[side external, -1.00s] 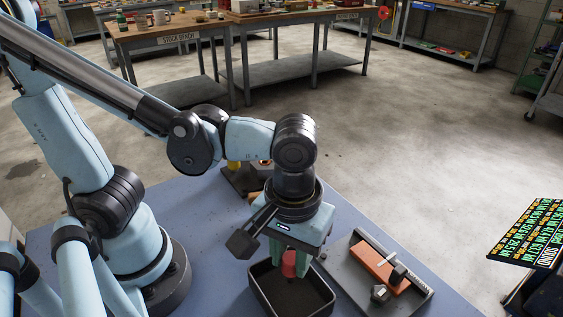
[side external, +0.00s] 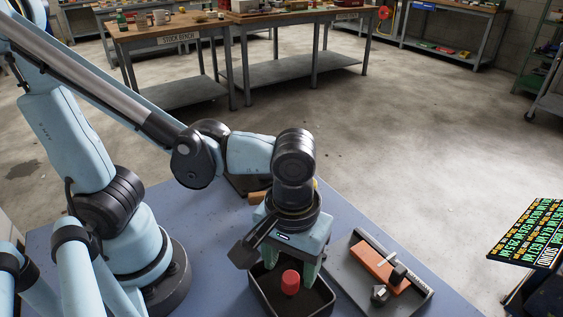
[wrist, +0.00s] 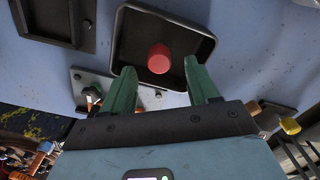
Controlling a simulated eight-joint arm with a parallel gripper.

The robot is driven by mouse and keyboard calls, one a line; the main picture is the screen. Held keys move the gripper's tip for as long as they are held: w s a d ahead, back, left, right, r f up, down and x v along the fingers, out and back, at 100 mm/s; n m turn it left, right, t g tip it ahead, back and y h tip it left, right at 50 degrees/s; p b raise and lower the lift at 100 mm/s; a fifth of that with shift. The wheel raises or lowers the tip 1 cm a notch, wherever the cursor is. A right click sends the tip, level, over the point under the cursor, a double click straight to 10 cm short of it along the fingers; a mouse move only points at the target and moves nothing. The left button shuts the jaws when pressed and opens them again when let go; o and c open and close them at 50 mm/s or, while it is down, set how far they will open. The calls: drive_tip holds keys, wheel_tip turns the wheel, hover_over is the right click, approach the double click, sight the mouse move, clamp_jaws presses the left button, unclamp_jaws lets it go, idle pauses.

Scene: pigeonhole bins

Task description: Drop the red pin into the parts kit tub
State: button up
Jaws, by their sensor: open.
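The red pin (side external: 290,282) is inside the outline of the black parts kit tub (side external: 314,298), below my fingers. In the wrist view the red pin (wrist: 158,58) shows against the floor of the tub (wrist: 135,40), clear of both fingertips. I cannot tell for sure whether it rests fully on the tub floor. My gripper (side external: 289,268) is over the tub, its green fingers spread and pointing down. In the wrist view my gripper (wrist: 159,66) has an empty gap between its fingers. My wrist hides the back part of the tub in the side view.
A grey tray with an orange block (side external: 380,265) and dark parts sits right of the tub. A dark fixture (side external: 247,183) is partly hidden behind my wrist. A yellow-tipped part (wrist: 290,126) shows at the right in the wrist view. Blue tabletop around the tub is mostly bare.

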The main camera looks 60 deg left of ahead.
drive_tip(key=shift+r, duration=0.15)
idle(0.4)
drive_tip(key=shift+r, duration=1.35)
drive_tip(key=shift+r, duration=0.1)
wheel_tip(320, 180, up, 8)
idle(0.5)
drive_tip(key=w+a+f+m+t, duration=0.2)
drive_tip(key=w+a+t, duration=0.1)
drive_tip(key=a, duration=0.5)
drive_tip(key=w+a+f+m+t, duration=0.3)
drive_tip(key=w+a+t, duration=0.1)
drive_tip(key=a, duration=0.4)
drive_tip(key=shift+w+m, duration=0.3)
drive_tip(key=shift+w, duration=0.6)
drive_tip(key=shift+a, duration=0.1)
